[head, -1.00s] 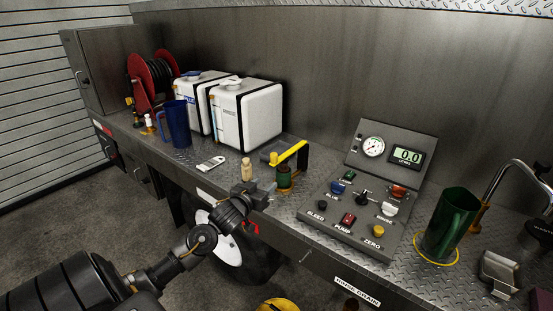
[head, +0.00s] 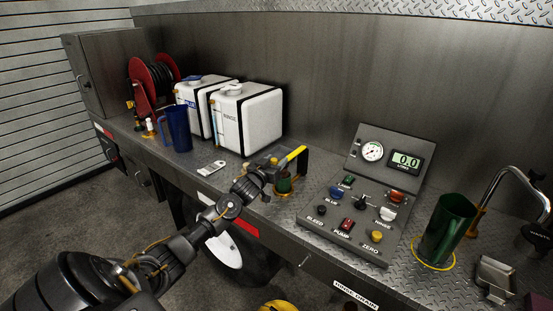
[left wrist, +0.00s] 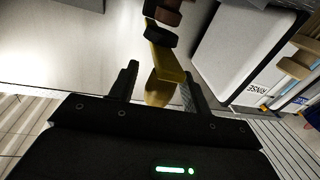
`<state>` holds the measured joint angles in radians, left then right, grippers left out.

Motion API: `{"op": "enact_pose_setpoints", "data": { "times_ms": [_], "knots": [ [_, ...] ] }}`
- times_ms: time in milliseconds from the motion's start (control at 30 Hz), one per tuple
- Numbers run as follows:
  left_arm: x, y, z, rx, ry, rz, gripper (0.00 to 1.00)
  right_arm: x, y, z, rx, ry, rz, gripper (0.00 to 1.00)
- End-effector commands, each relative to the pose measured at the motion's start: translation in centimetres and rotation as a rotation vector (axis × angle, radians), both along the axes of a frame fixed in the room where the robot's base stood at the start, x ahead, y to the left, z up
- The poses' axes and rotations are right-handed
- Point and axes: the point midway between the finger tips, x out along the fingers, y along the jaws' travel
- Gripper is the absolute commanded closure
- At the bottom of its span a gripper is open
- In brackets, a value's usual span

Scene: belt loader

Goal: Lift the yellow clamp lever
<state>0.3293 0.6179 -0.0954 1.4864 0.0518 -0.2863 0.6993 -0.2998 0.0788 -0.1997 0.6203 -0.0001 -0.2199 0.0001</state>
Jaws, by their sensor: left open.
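The yellow clamp lever (head: 297,154) stands on the bench left of the control panel, on a dark bracket. A green cylinder (head: 284,184) sits just below it. My left gripper (head: 268,166) is at the lever's near left end and hides part of it. In the left wrist view the left gripper (left wrist: 160,76) is open, with the yellow lever (left wrist: 167,64) showing between and beyond its fingers. A rounded tan piece (left wrist: 157,92) also shows between the fingers; I cannot tell whether they touch anything. My right gripper is not in view.
White tanks (head: 248,118), a blue jug (head: 178,128) and a hose reel (head: 153,82) stand to the left. The control panel (head: 350,222) and a green jug (head: 446,229) are to the right. A flat metal tool (head: 212,168) lies near the bench edge.

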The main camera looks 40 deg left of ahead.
Motion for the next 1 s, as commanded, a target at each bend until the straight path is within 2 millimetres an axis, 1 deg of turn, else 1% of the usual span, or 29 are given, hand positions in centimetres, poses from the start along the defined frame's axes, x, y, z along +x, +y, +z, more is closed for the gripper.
{"op": "enact_pose_setpoints", "data": {
  "times_ms": [133,400,433,700,800,1000],
  "knots": [
    [0.83,0.11,0.04,0.001,0.0,-0.001,0.52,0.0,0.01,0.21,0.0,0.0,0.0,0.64],
    [0.94,0.13,-0.03,0.001,0.0,-0.001,0.52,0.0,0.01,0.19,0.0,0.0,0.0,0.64],
    [0.94,0.13,-0.03,0.001,0.0,-0.001,0.53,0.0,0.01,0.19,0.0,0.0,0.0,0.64],
    [0.92,0.15,-0.03,0.001,0.0,0.0,0.89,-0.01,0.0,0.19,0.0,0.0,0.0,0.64],
    [0.92,0.16,-0.02,0.001,0.0,0.0,1.0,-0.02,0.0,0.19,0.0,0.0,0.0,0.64],
    [1.0,0.07,0.07,0.001,0.002,-0.001,1.0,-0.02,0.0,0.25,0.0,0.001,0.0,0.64]
  ]
}}
